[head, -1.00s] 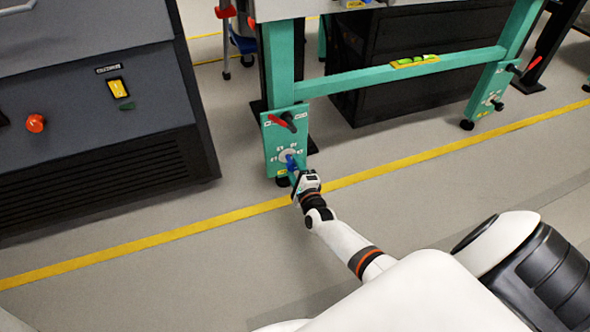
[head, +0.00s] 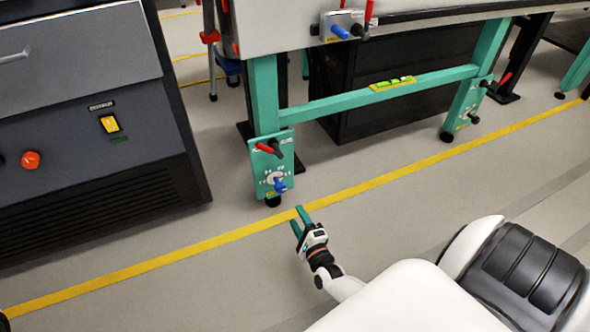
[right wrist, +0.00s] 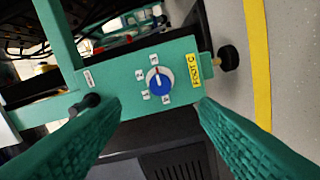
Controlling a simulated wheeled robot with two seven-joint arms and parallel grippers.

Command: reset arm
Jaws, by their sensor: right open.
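My right gripper (head: 301,221) is open and empty in the head view, above the floor, a short way in front of the green leg plate. Its two green fingers also show in the right wrist view (right wrist: 155,135), spread on either side of the plate with nothing between them. The plate (head: 284,159) carries a blue knob (head: 280,186) on a white dial and a red-handled lever above it. In the right wrist view the blue knob (right wrist: 159,81) stands apart from the fingers, beside a yellow "FOOT C" label (right wrist: 194,71). My left gripper is not in view.
The green table frame (head: 390,95) stands ahead, with a second leg plate (head: 468,108) at right. A dark cabinet (head: 85,120) with a yellow switch and red button stands at left. A yellow floor line (head: 400,170) crosses clear grey floor.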

